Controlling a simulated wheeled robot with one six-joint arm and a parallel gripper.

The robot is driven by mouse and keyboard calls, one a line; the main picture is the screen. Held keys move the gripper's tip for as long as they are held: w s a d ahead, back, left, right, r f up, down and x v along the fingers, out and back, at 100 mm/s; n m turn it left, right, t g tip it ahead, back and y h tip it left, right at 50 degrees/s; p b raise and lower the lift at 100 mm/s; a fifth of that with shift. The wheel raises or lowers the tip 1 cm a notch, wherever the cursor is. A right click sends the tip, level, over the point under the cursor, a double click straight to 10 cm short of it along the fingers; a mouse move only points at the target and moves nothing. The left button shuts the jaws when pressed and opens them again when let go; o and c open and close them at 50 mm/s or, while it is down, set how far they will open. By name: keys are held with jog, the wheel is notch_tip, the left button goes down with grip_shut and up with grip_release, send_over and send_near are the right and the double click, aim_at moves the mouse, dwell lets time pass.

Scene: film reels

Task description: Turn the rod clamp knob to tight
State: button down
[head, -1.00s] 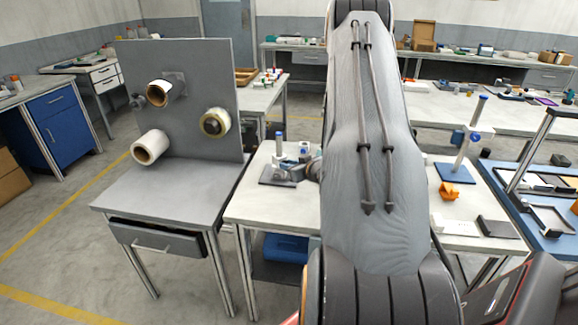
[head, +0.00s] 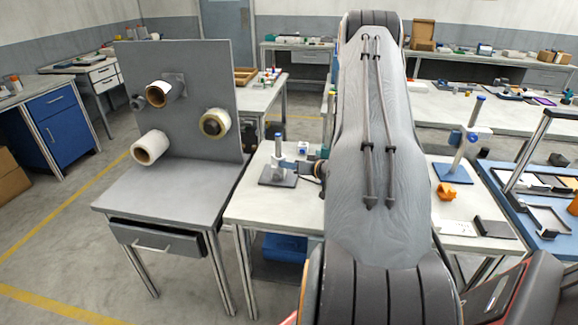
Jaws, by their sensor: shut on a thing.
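A small stand on the table has an upright rod with a blue top (head: 278,146) and a dark base plate (head: 277,178). A dark clamp part (head: 297,168) sits low beside the rod, at its right. My gripper (head: 308,168) reaches this part from the right and is mostly hidden behind my own arm. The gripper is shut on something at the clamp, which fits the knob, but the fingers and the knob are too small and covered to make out. How far the knob is turned cannot be seen.
A second rod stand (head: 470,140) with a blue clamp, an orange piece (head: 454,190) and a dark tray (head: 494,228) are on the table right of my arm. A grey panel (head: 190,75) with film reels stands at the left. A white-and-blue block (head: 303,149) is behind the clamp.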

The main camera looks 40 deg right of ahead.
jog(key=shift+m+y, duration=0.3)
jog(key=c, duration=1.6)
grip_release()
jog(key=shift+o, duration=0.2)
jog(key=a+b+v, duration=0.1)
jog(key=b+v, duration=0.1)
jog(key=v, duration=0.5)
jog(key=shift+s+d, duration=0.4)
jog(key=shift+d, duration=0.15)
jog(key=shift+r, duration=0.1)
jog(key=shift+c, duration=0.5)
